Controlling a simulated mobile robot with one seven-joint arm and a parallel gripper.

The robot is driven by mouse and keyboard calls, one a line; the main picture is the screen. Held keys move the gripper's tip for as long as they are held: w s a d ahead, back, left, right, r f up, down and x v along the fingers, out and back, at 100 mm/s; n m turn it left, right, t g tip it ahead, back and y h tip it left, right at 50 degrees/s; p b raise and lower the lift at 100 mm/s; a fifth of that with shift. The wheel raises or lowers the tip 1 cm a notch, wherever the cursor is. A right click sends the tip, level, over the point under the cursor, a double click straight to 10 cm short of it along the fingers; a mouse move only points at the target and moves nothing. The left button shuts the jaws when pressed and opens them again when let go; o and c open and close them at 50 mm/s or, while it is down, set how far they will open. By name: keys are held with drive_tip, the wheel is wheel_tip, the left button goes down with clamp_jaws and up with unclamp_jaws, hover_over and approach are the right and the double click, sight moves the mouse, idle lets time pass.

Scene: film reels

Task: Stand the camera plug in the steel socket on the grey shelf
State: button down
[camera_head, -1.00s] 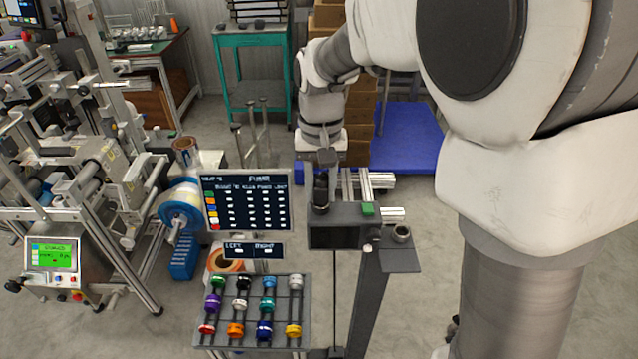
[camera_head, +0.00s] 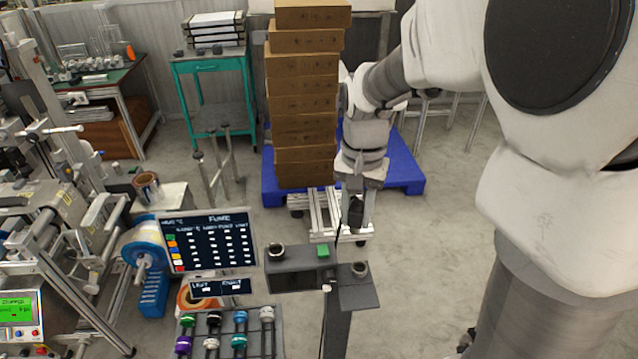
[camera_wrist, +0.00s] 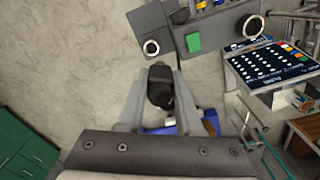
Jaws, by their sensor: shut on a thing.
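The camera plug (camera_wrist: 160,92) is a black cylinder between the fingers of my gripper (camera_wrist: 159,80), shut on it. In the head view the plug (camera_head: 355,211) hangs roughly upright below my gripper (camera_head: 357,190), beyond the shelf in the picture and apart from it. The grey shelf (camera_head: 352,297) is a dark plate at the right of a post-mounted box. A round, open-topped steel socket (camera_head: 360,269) stands on it. The socket (camera_wrist: 152,47) also shows in the wrist view, ahead of the fingertips; its ring looks empty.
The dark box (camera_head: 300,262) carries a green block (camera_head: 323,250) and a second empty ring holder (camera_head: 276,251) at its left. A display panel (camera_head: 208,240) stands left of it, above a rack of coloured reels (camera_head: 213,330). Stacked cartons (camera_head: 303,110) on a blue pallet stand behind.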

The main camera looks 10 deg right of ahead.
drive_tip(key=shift+s+d+r+m, duration=0.15)
drive_tip(key=shift+d+r+m, duration=0.15)
drive_tip(key=shift+d, duration=0.35)
drive_tip(key=f+b, duration=0.2)
drive_tip(key=f, duration=0.1)
drive_tip(key=f+b, duration=0.5)
drive_tip(key=f, duration=0.1)
drive_tip(key=shift+s+d+f, duration=0.1)
drive_tip(key=shift+d+f, duration=0.15)
drive_tip(key=shift+f, duration=0.15)
drive_tip(key=shift+f+b, duration=1.65)
drive_tip(key=shift+f, duration=0.35)
drive_tip(key=c, duration=0.5)
unclamp_jaws()
drive_tip(key=shift+r, duration=0.1)
wheel_tip(320, 180, up, 18)
drive_tip(key=p, duration=0.2)
drive_tip(key=shift+f, duration=0.25)
